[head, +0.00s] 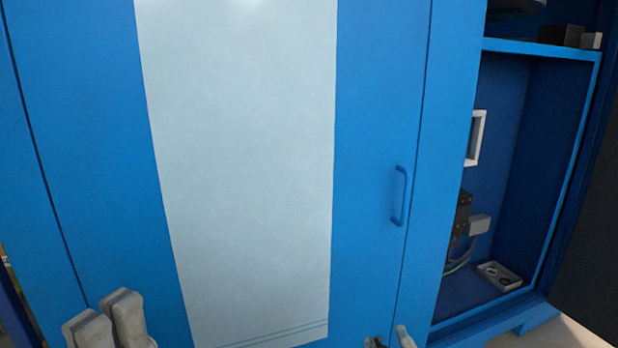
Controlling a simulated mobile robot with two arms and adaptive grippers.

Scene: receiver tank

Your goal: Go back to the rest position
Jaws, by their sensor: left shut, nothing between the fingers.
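My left gripper (104,312) is at the lower left of the head view, in front of the blue cabinet front. Its two grey fingers point up, close together, with nothing held between them. My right gripper (391,340) shows only as small tips at the bottom edge, right of the middle. The rest of it is cut off, so I cannot tell whether it is open.
A blue cabinet door with a pale panel (245,170) and a blue handle (400,196) fills most of the view. At the right, an open compartment (545,130) holds a small tray (517,286), dark fittings and a cable.

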